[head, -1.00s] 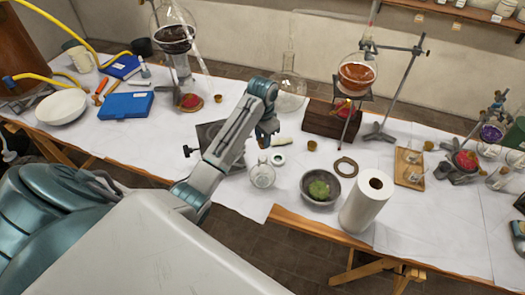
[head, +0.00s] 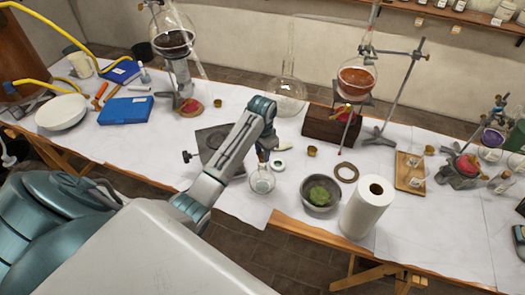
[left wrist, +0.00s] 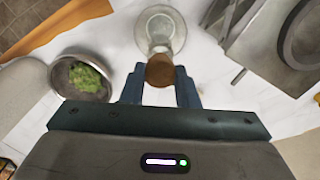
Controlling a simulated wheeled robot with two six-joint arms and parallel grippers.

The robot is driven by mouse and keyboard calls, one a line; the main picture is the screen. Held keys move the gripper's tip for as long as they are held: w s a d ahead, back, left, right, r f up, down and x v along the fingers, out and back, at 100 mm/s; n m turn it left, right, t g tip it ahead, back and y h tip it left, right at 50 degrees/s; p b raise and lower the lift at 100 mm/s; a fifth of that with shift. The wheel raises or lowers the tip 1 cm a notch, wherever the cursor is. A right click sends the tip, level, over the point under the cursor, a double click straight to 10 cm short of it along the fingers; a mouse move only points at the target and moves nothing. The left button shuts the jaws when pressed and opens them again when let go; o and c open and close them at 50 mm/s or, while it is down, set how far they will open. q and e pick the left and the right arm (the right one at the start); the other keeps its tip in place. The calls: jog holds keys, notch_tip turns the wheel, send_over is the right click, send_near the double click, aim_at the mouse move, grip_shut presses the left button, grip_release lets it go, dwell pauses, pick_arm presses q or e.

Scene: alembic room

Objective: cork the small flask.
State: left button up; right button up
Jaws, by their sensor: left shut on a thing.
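The small flask (head: 262,182) is clear glass and stands on the white table cover near the front edge. My left gripper (head: 262,153) is just above its neck in the head view. In the left wrist view my left gripper (left wrist: 160,88) is shut on a brown cork (left wrist: 160,70), held between the two fingers. The flask (left wrist: 163,22) shows just beyond the cork, which overlaps its neck in that view. I cannot tell whether the cork touches the flask's mouth. My right gripper is not in view.
A metal bowl with green matter (head: 320,191) and a paper roll (head: 367,208) stand to the right. A dark plate stand (head: 212,140) is on the left. A large round flask (head: 287,95) and a wooden block (head: 332,123) stand behind.

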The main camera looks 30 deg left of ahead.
aim_at(262, 156)
pick_arm(q)
jog(key=shift+s+f, duration=0.1)
jog(key=shift+f, duration=1.35)
dwell(4.0)
jog(key=o, duration=1.4)
jog(key=shift+c, duration=0.2)
jog(key=shift+r, duration=0.15)
jog(key=shift+r, duration=3.35)
